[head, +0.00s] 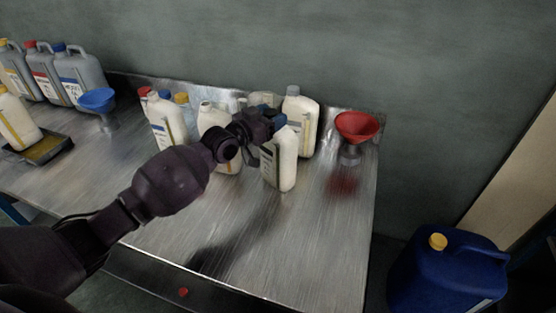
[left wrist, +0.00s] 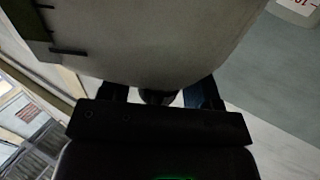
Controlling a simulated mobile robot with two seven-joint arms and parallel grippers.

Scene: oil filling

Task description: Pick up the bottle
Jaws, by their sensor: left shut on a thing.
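My left gripper (head: 268,128) is shut on a white bottle (head: 281,165) with a blue cap, near its top, toward the right part of the metal table. The bottle looks upright. I cannot tell whether its base touches the table. In the left wrist view, the pale bottle body (left wrist: 150,42) fills the upper part, beyond the dark fingers of my left gripper (left wrist: 158,95). The fingers partly hide the cap and handle. My right gripper is not in view.
White bottles stand beside and behind it, including one with a grey cap (head: 301,118). A red funnel (head: 357,128) stands at right, a blue one (head: 97,99) at left. Grey jugs (head: 78,75) line the back left. The front of the metal table (head: 320,240) is clear. A blue canister (head: 447,275) stands off the table.

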